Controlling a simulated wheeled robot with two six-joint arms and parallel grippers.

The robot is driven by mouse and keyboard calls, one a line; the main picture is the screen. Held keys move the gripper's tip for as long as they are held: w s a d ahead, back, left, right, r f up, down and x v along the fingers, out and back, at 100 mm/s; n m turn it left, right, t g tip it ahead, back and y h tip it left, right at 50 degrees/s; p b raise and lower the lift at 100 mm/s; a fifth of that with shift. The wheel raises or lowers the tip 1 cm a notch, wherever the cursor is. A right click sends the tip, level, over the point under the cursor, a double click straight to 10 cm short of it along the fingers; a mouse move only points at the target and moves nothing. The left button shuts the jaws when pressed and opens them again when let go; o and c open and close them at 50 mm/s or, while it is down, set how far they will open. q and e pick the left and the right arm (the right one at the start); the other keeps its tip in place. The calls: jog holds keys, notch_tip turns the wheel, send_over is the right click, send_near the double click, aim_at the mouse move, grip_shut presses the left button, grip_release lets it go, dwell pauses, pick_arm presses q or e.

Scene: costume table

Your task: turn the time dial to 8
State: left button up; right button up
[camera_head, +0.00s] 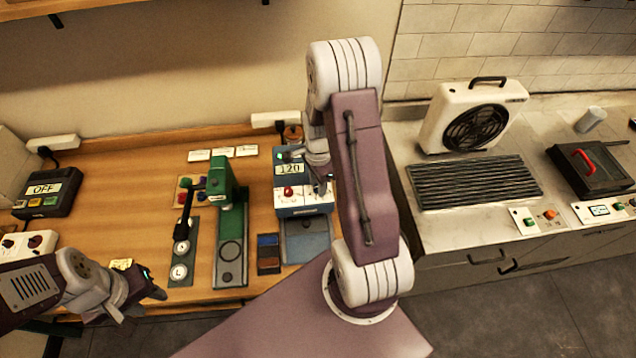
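A blue machine (300,211) stands on the wooden table with a display reading 120. A red knob (288,191) sits on its front, left of my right gripper. My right gripper (321,184) is at the right part of this front panel, and the arm hides part of the machine. I cannot tell whether its fingers touch or hold anything, and any dial there is covered. No dial marked for time or figure 8 is readable. My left gripper (153,284) is open and empty near the table's front left edge, apart from the machine.
A green press (230,235) stands left of the blue machine, beside a strip of round badges (181,248). A black box (48,192) reading OFF is at the far left. A white fan (474,116) and dark grill (476,182) occupy the right counter.

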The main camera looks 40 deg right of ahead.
grip_shut()
jog(key=n, duration=0.4)
jog(key=shift+n, duration=0.3)
jog(key=n, duration=0.4)
jog(key=shift+n, duration=0.3)
jog(key=n, duration=0.5)
jog(key=shift+b, duration=0.35)
jog(key=n, duration=0.5)
jog(key=shift+w, duration=0.1)
jog(key=shift+d+n, duration=0.1)
jog(key=shift+n, duration=0.3)
